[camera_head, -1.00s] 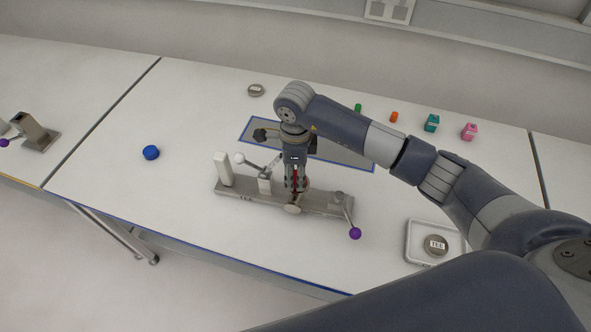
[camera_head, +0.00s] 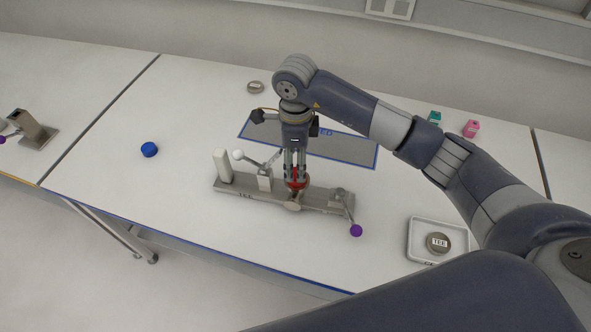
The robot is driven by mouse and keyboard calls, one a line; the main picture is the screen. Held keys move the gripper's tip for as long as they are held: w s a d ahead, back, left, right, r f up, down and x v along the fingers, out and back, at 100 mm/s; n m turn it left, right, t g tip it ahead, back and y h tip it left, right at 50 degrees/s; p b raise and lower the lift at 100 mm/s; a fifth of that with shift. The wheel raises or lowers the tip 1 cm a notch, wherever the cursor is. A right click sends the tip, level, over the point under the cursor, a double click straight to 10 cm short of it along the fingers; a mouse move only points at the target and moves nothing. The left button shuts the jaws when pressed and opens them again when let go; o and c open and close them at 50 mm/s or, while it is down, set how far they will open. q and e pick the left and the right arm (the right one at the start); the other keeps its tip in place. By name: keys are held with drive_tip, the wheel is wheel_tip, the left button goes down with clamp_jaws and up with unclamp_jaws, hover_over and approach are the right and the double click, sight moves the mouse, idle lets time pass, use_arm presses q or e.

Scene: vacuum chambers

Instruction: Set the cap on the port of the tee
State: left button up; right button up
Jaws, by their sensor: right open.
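The tee (camera_head: 293,206) sits low in the middle of a grey metal fixture (camera_head: 325,198) on the bench. My right gripper (camera_head: 296,180) points down right over the tee, fingers apart. A red part (camera_head: 298,184) shows at its fingertips, at the top of the tee; I cannot tell whether it touches the fingers. The port is largely hidden behind the fingers and the red part. A grey round disc labelled TEE (camera_head: 438,243), which looks like a cap, lies in a white tray (camera_head: 412,254) at the right. My left gripper is not in view.
The fixture has a white post (camera_head: 223,167), a white-knobbed lever (camera_head: 239,155) and a purple-knobbed lever (camera_head: 356,230). A blue cap (camera_head: 149,149), another grey disc (camera_head: 255,87), a teal block (camera_head: 435,118) and a pink block (camera_head: 472,128) stand apart. The left bench is mostly clear.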

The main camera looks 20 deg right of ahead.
sight(295, 174)
wheel_tip(295, 174, up, 8)
drive_tip(key=b, duration=0.2)
drive_tip(key=shift+f, duration=0.1)
idle(0.4)
